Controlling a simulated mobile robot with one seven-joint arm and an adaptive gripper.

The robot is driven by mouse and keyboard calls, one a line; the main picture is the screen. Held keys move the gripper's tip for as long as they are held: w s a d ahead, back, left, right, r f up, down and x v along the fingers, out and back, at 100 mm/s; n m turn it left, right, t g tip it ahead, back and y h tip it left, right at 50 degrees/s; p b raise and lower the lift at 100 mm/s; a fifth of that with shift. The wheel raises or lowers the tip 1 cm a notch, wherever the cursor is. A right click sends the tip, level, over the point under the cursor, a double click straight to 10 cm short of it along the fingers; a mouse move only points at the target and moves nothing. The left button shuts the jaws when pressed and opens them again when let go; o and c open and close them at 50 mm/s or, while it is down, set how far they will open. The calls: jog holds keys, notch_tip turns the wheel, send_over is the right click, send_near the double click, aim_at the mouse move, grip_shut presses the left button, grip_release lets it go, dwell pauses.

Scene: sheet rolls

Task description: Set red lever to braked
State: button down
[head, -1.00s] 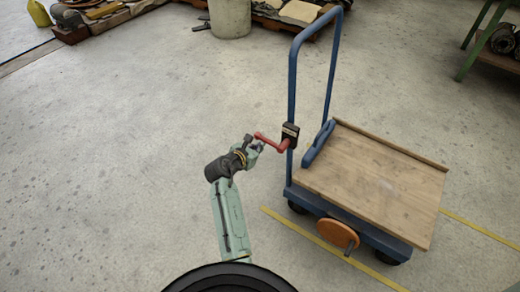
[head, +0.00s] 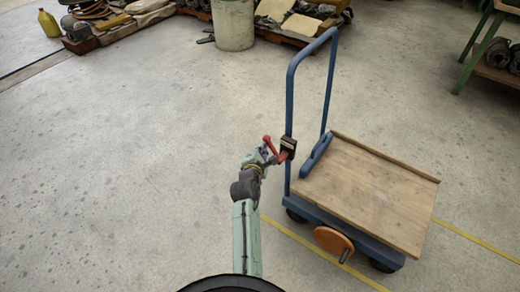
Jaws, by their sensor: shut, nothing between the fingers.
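The red lever (head: 271,146) sits on a black bracket (head: 288,148) on the near upright of the blue trolley's handle frame (head: 290,95). Its free end points up and to the left. My gripper (head: 268,156) is at the lever, just below and left of its free end, and overlaps it in the head view. The fingers are small here and partly hidden by the lever; they are shut with nothing held between them. I cannot tell whether they touch the lever.
The trolley has a wooden deck (head: 365,195), a blue bar (head: 317,151) and an orange disc (head: 333,241) at its near side. A grey bin (head: 233,25) and a green-legged bench (head: 477,50) stand farther back. The floor to the left is clear.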

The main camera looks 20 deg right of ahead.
jog(key=shift+s+d+r+m+t+b, duration=0.3)
jog(key=shift+s+d+r+m+t, duration=0.3)
jog(key=shift+m, duration=0.45)
jog(key=shift+s+d+r+m+t+b, duration=0.35)
jog(key=shift+s+r+m+t, duration=0.25)
jog(key=shift+m, duration=0.45)
jog(key=shift+s+d, duration=0.1)
jog(key=b, duration=0.3)
send_near(270, 143)
jog(key=w+a, duration=0.1)
jog(key=a, duration=0.2)
jog(key=shift+w+f, duration=0.25)
